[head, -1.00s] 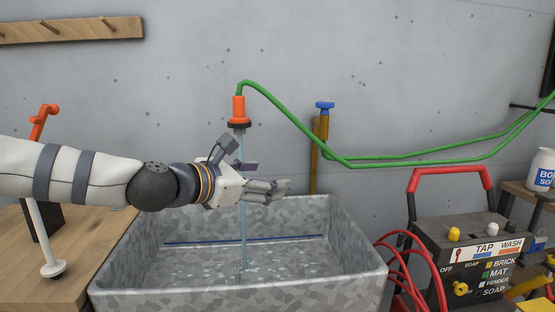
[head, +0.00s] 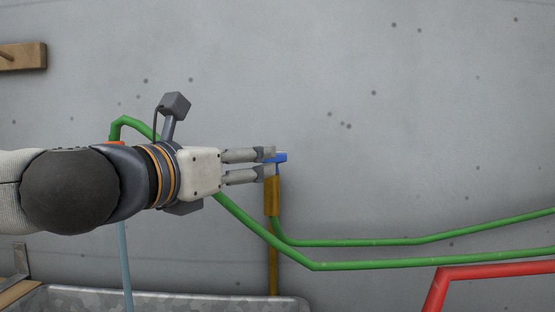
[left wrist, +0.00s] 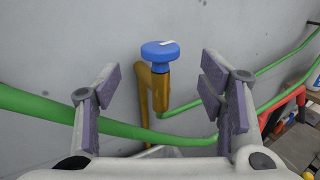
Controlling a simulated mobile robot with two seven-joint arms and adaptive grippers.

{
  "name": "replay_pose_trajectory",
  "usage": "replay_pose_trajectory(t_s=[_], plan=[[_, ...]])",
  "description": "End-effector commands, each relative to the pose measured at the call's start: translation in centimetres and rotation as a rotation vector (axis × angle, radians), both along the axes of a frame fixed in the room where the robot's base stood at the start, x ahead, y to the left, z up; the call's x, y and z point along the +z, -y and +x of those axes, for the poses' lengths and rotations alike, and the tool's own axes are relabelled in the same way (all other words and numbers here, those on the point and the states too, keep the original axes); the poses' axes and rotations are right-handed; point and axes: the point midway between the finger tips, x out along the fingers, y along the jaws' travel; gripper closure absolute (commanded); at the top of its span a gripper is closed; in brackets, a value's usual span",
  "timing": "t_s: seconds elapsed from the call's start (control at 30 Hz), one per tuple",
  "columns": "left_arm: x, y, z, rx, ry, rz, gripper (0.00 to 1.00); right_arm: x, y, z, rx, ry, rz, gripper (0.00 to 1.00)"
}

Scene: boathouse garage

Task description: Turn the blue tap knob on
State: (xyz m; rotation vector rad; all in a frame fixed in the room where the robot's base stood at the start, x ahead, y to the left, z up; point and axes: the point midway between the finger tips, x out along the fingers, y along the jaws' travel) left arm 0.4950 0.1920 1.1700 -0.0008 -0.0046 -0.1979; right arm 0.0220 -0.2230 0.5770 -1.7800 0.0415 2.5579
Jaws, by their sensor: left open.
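The blue tap knob (head: 282,157) sits on top of a brass pipe (head: 272,200) against the grey wall. In the left wrist view the round blue knob (left wrist: 160,52), with a white mark on top, shows whole between the lines of the two fingers and beyond their tips. My left gripper (head: 266,165) is open and empty and points right at the knob. In the head view its fingertips overlap the knob's left edge; I cannot tell whether they touch. My right gripper is out of view.
A green hose (head: 360,265) runs from behind my left arm past the pipe to the right. A red handle (head: 490,271) is at the lower right. A thin pale blue vertical line (head: 124,265) shows below my left wrist.

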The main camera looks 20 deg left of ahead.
Motion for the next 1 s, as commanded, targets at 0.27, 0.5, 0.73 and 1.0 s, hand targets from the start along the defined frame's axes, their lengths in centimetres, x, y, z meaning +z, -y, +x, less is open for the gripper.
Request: replay_pose_trajectory(t_s=[0.27,0.5,0.73,1.0], plan=[[-0.4,1.4,7.0,-0.001,-0.006,0.002,0.37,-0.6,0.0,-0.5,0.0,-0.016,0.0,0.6],[-0.2,1.9,9.5,-0.001,-0.003,0.001,0.37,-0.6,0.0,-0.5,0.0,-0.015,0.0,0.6],[-0.2,2.0,9.6,-0.002,-0.003,0.001,0.37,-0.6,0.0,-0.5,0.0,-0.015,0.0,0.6],[-0.2,1.9,9.6,-0.001,-0.003,0.001,0.83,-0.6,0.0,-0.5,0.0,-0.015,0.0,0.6]])
